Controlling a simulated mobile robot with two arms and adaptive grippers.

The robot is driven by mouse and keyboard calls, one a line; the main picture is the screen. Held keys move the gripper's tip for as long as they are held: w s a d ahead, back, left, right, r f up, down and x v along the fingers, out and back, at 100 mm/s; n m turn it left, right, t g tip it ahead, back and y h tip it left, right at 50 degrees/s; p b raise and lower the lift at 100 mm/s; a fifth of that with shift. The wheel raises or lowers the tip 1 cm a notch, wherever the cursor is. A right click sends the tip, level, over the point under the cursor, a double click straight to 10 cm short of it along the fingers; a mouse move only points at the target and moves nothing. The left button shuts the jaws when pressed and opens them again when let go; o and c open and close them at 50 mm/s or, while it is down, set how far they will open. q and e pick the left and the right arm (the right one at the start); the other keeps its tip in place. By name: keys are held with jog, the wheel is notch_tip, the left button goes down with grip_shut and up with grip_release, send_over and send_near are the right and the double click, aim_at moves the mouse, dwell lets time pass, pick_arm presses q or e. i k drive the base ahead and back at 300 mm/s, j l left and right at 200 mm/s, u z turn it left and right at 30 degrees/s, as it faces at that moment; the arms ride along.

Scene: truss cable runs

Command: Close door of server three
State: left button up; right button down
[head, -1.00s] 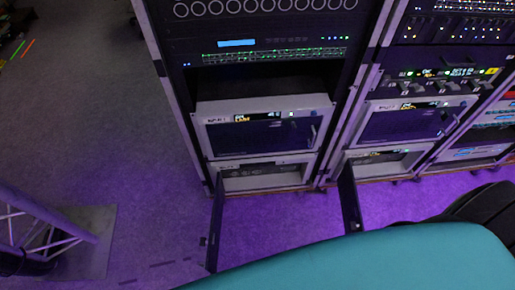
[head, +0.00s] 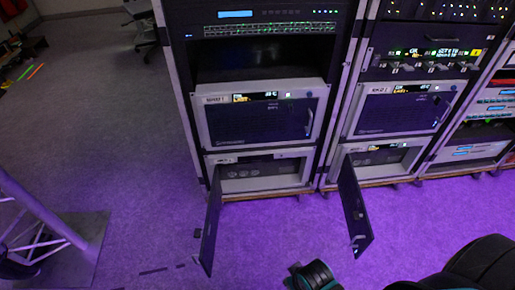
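Two lower server units in neighbouring racks have their doors swung open. The left lower unit (head: 262,172) has a dark door (head: 210,222) standing out from its left edge toward me. The right lower unit (head: 385,159) has a dark door (head: 355,208) standing out from its left edge, with a small bright handle near its free end. The upper left server (head: 258,118) and the upper right server (head: 400,109) have closed doors with handles at their right. I cannot tell from the labels which unit is server three.
A truss stand (head: 48,235) on a flat base is at the lower left. A chair (head: 143,22) stands far back. A third rack (head: 487,125) is at the right. The carpet (head: 110,130) left of the racks is clear.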

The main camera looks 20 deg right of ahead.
aim_at(206, 255)
jog(key=k+z, duration=0.35)
jog(key=k+l+z, duration=0.15)
jog(key=k+z, duration=0.2)
jog(key=i+j+z, duration=0.2)
jog(key=j, duration=0.25)
jog(key=i+j+z, duration=0.2)
jog(key=j, duration=0.25)
jog(key=j+z, duration=0.2)
jog(key=j, duration=0.25)
jog(key=i+j+z, duration=0.2)
jog(key=j, duration=1.15)
jog(key=k+j, duration=0.2)
jog(key=j, duration=0.15)
jog(key=k+j, duration=0.25)
jog(key=k+j+z, duration=0.25)
jog(key=i+j, duration=0.05)
jog(key=i, duration=0.05)
